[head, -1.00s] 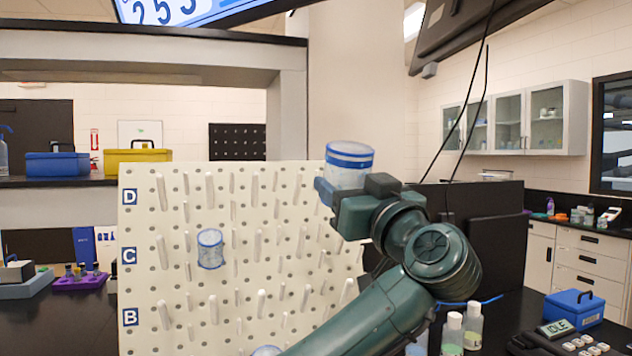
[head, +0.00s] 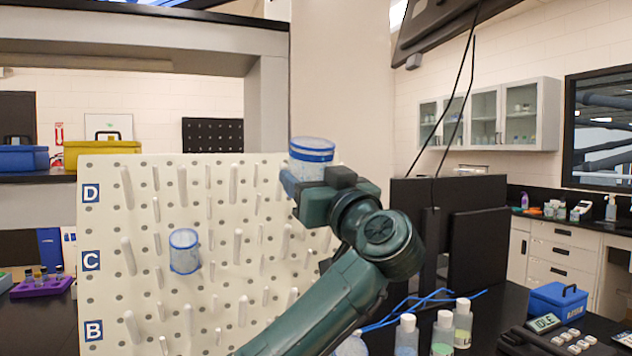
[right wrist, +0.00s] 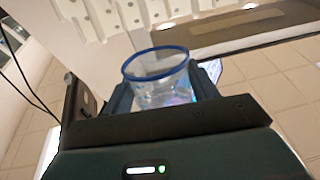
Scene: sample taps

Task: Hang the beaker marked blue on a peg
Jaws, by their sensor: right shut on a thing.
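The beaker marked blue (head: 311,160) has blue bands and is held upright in my right gripper (head: 298,186), in front of the pegboard's upper right part. In the right wrist view the same clear beaker (right wrist: 158,82) with a blue rim sits between the two jaws (right wrist: 163,97). The white pegboard (head: 105,220) carries rows of pegs and the labels D, C and B. Another clear beaker with blue edges (head: 184,251) hangs on the board in row C. My left gripper does not show.
Bottles (head: 443,333) stand on the dark bench at the bottom, right of my arm. A blue box (head: 558,301) and a device reading IDLE (head: 544,323) lie further right. Dark monitors (head: 450,225) stand right of the board. Many pegs are bare.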

